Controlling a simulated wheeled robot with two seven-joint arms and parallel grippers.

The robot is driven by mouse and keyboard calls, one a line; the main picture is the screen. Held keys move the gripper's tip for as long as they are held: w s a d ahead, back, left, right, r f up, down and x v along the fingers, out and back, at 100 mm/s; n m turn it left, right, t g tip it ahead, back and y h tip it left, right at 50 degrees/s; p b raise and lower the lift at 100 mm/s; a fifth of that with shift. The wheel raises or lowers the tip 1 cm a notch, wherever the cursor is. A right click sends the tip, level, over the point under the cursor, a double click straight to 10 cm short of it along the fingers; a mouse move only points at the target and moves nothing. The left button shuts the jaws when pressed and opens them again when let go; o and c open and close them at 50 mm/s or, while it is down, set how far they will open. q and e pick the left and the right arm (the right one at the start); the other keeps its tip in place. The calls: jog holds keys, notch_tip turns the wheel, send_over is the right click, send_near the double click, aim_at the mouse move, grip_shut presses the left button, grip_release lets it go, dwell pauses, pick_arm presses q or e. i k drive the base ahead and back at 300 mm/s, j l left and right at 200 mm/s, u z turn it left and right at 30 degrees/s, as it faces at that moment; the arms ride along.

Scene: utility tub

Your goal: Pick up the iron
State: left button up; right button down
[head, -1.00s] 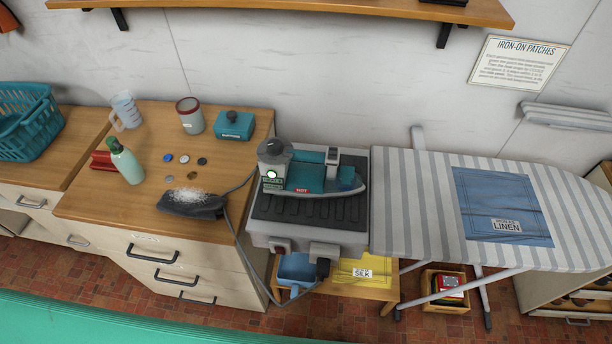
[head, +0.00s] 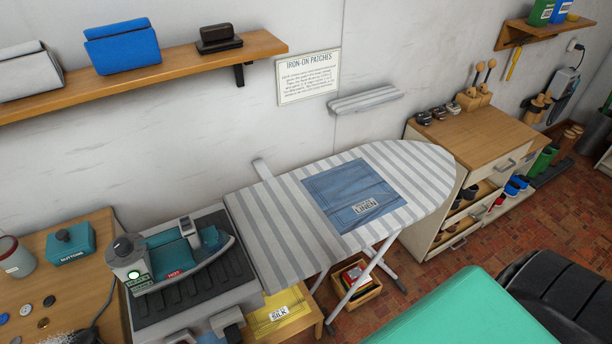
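The iron (head: 176,262) is teal and grey with a grey knob-like part at its left end, a lit green light and a red "HOT" label. It rests on the dark ribbed top of a grey stand (head: 236,212) at the lower left in the head view. The stand adjoins the left end of the ironing board.
The striped ironing board (head: 271,235) carries a blue cloth (head: 353,193) labelled linen. A teal buttons box (head: 69,246) and loose buttons lie left of the iron. A wooden shelf (head: 190,62) overhangs the back. A teal surface (head: 468,314) fills the lower right.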

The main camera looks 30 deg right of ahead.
aim_at(143, 270)
jog(key=l+u, duration=0.3)
jog(key=l, duration=0.4)
jog(key=l+u, duration=0.3)
jog(key=l, duration=0.4)
jog(key=i, duration=0.05)
